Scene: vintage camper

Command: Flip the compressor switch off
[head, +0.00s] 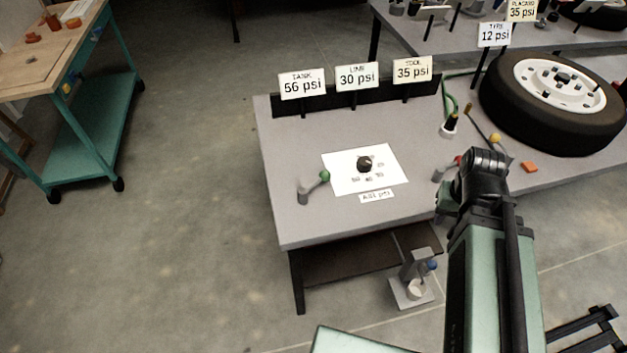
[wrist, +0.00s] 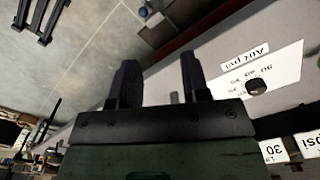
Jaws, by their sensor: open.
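My gripper (wrist: 160,80) is open in the wrist view, its two dark fingers apart over the grey bench top. In the head view my arm reaches to the bench's right side and hides the fingers. No part is clearly labelled as the compressor switch. A green-knobbed lever (head: 325,176) stands at the bench's left. A red-knobbed lever (head: 457,161) stands at the right beside my arm, partly hidden. A small stand with a blue knob (head: 432,265) sits low in front of the bench. A black dial (head: 365,163) on a white card also shows in the wrist view (wrist: 257,87).
Signs read tank 56 psi (head: 302,84), line 30 psi (head: 357,76) and tool 35 psi (head: 413,69). A tyre (head: 555,100), a yellow-knobbed lever (head: 494,138) and an orange block (head: 529,167) are at the right. A teal cart (head: 85,130) stands left across clear floor.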

